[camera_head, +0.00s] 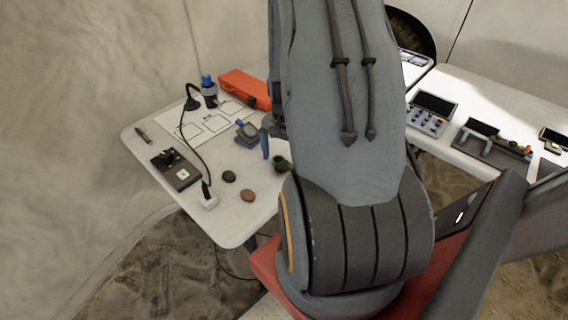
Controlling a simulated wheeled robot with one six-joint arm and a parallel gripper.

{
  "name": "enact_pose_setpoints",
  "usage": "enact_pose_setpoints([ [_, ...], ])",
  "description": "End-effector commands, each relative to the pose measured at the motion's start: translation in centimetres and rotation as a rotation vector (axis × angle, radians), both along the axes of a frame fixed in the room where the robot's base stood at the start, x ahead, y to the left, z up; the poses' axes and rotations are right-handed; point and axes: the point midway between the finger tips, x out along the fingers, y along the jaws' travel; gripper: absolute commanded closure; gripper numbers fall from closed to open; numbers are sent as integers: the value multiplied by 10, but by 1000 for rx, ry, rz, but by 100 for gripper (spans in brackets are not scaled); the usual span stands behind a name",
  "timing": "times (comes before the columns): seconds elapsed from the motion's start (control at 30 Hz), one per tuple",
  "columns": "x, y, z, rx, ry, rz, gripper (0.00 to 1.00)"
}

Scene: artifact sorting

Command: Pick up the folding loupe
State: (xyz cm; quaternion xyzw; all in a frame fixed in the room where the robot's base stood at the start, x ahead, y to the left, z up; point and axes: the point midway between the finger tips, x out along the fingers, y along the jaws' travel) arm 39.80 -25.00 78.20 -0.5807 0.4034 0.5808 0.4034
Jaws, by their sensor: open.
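I cannot surely tell the folding loupe at this size. A small blue and grey item (248,131) lies on the white table (222,222), just left of my arm, and may be it. My gripper (266,148) shows only in part at the left edge of my arm, over the table and close to the right of that item. A blue-grey finger points down there. The gripper is open, and nothing is seen held in it. The rest of it is hidden behind my arm.
Nearby are a dark green round item (281,164), two stone-like discs (229,176) (247,196), a dark device (176,169), a gooseneck lamp (192,103), a blue-capped bottle (209,91) and an orange case (244,88). A second table (480,90) with panels stands right.

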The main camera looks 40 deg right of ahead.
Motion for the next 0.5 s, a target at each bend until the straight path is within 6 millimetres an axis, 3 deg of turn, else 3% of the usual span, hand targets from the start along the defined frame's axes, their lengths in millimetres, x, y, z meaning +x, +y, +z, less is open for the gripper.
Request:
enact_pose_setpoints([
  [0.1,0,0,0,0,0,0,7],
  [0.33,0,0,0,0,0,0,45],
  [0.5,0,0,0,0,0,0,47],
])
